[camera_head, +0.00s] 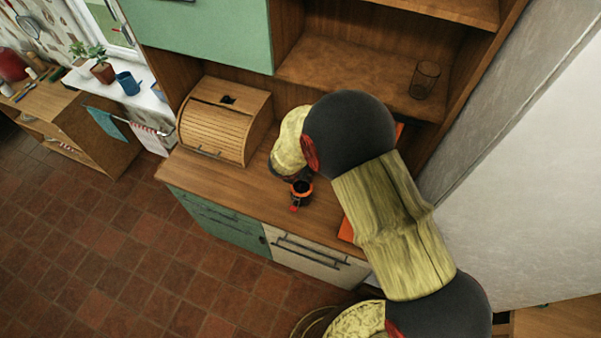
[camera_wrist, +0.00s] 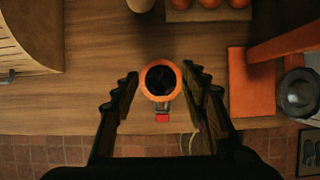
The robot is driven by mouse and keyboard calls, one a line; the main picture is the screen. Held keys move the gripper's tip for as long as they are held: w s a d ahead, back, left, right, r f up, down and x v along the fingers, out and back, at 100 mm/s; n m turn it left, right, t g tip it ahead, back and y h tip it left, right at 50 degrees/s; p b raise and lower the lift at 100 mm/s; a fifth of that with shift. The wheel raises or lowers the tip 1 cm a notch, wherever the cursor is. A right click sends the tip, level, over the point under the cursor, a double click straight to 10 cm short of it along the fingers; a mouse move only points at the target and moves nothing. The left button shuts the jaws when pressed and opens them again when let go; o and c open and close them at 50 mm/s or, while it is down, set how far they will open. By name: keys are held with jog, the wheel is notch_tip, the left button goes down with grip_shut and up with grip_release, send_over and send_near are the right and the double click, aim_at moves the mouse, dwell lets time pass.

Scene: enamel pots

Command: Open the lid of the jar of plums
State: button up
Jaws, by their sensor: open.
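The jar (camera_wrist: 150,92) stands on the wooden counter, seen from above in the wrist view as an orange ring around a dark round middle. A metal clasp with a red tab (camera_wrist: 162,117) sticks out on its near side. I cannot tell from above whether the lid is seated. In the head view the jar (camera_head: 302,188) shows near the counter's front edge, partly hidden by my gripper. My gripper (camera_wrist: 161,76) is open and empty above the jar, one dark finger on each side of it. Neither finger visibly touches it.
A roll-top bread box (camera_head: 212,133) stands left of the jar. An orange stand (camera_wrist: 250,82) with a dark round part is to the right. A tray (camera_wrist: 190,15) with orange round things lies behind. A glass (camera_head: 425,80) stands on the shelf. Counter (camera_wrist: 90,85) left of the jar is clear.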

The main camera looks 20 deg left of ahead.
jog(key=v, duration=1.2)
dwell(0.5)
